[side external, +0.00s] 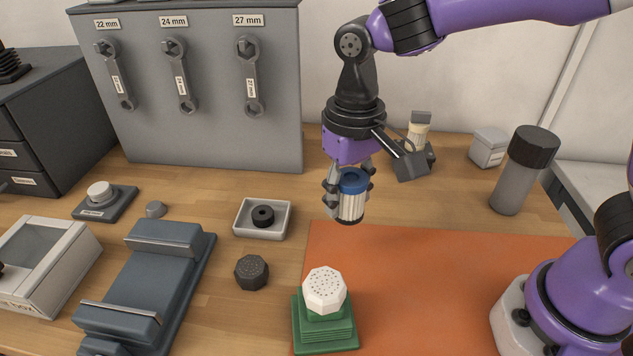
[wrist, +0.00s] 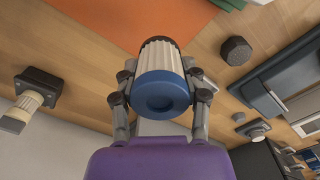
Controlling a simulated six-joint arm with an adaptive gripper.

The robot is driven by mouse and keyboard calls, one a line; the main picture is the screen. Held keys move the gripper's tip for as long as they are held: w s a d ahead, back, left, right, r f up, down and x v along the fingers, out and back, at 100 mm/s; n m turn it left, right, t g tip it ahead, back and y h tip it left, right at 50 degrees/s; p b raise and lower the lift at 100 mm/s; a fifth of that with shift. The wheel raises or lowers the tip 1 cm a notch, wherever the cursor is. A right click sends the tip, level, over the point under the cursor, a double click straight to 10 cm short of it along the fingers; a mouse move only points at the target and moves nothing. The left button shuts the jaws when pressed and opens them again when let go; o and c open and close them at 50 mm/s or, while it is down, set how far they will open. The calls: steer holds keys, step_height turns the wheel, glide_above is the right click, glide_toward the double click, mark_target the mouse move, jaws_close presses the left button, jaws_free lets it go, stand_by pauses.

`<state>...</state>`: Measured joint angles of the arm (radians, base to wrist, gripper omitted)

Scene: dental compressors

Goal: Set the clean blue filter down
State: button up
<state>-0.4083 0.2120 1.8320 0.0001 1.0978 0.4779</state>
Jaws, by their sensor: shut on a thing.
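The clean blue filter (side external: 351,205) is a white ribbed cylinder with a blue cap, held upright above the bench. My gripper (side external: 348,190) is shut on it, with fingers on both sides. In the wrist view the filter (wrist: 161,90) shows its blue ringed end towards the camera, between the fingertips of my gripper (wrist: 160,88). In the side view it hangs near the back left edge of the orange mat (side external: 440,275). The filter's far end is dark in the wrist view. Any gap between filter and bench is hard to judge.
A white perforated octagonal piece (side external: 324,290) sits on a green stand (side external: 325,330). A dark octagonal piece (side external: 251,272) and a white tray (side external: 286,222) with a black ring (side external: 263,215) lie left. A grey cylinder (side external: 515,185) stands right. The mat's middle is clear.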

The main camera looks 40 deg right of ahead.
steer(key=w+a+n, duration=0.1)
steer(key=a+n, duration=0.2)
steer(key=a, duration=0.8)
steer(key=n, duration=0.2)
glide_toward(233, 340)
steer(key=shift+f, duration=2.85)
steer(key=shift+f, duration=0.2)
steer(key=o, duration=1.1)
steer(key=shift+c, duration=0.2)
